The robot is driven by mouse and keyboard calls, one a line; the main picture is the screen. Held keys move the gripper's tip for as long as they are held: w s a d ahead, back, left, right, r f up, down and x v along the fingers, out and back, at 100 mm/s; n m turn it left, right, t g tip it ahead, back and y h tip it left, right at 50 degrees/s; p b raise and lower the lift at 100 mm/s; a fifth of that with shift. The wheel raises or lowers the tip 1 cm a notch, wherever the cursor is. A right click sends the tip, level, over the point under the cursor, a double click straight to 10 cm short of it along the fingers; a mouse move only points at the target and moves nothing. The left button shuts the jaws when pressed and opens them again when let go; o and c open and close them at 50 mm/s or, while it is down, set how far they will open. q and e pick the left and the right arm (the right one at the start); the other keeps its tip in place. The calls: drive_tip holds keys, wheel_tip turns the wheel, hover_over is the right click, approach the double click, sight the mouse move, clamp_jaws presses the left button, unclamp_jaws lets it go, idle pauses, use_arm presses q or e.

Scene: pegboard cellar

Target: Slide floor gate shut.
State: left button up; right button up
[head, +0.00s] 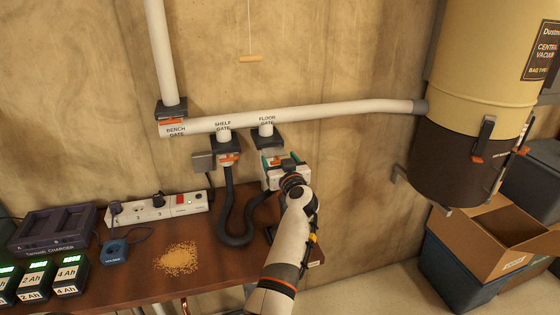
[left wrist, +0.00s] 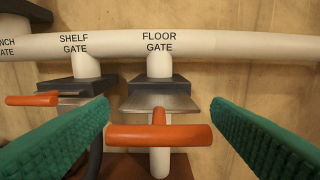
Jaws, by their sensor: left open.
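The floor gate (head: 266,143) is a dark block under the white pipe, below its "FLOOR GATE" label. In the left wrist view the floor gate (left wrist: 150,84) shows a bare metal slide plate (left wrist: 160,102) sticking out toward me, with an orange T-shaped handle (left wrist: 160,135) at its front. My left gripper (head: 280,160) is in front of the floor gate, open. Its green ridged fingers stand on both sides of the handle, with gaps showing, so it holds nothing. In the head view my gripper hides most of the handle. My right gripper is not in view.
The shelf gate (head: 222,147) with its orange handle and black hose (head: 229,205) is close on the left. The bench gate (head: 171,111) is further left. A power strip (head: 160,208), charger (head: 52,230) and sawdust (head: 177,259) lie on the bench. The vacuum drum (head: 450,150) hangs right.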

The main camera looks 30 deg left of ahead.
sight(276, 155)
use_arm(q)
drive_tip(key=shift+s, duration=0.1)
drive_tip(key=shift+r, duration=0.1)
drive_tip(key=shift+c, duration=1.1)
drive_tip(key=c, duration=1.2)
drive_tip(key=shift+o, duration=0.2)
drive_tip(key=shift+w+a+r+p, duration=0.1)
drive_tip(key=shift+w+a+p, duration=0.15)
drive_tip(key=shift+a+p, duration=0.1)
drive_tip(key=x, duration=0.2)
drive_tip(key=p+x, duration=0.1)
drive_tip(key=x, duration=0.1)
drive_tip(key=shift+w+a+f, duration=0.2)
drive_tip(key=shift+w+a, duration=0.05)
drive_tip(key=shift+w, duration=0.05)
drive_tip(key=shift+r, duration=0.1)
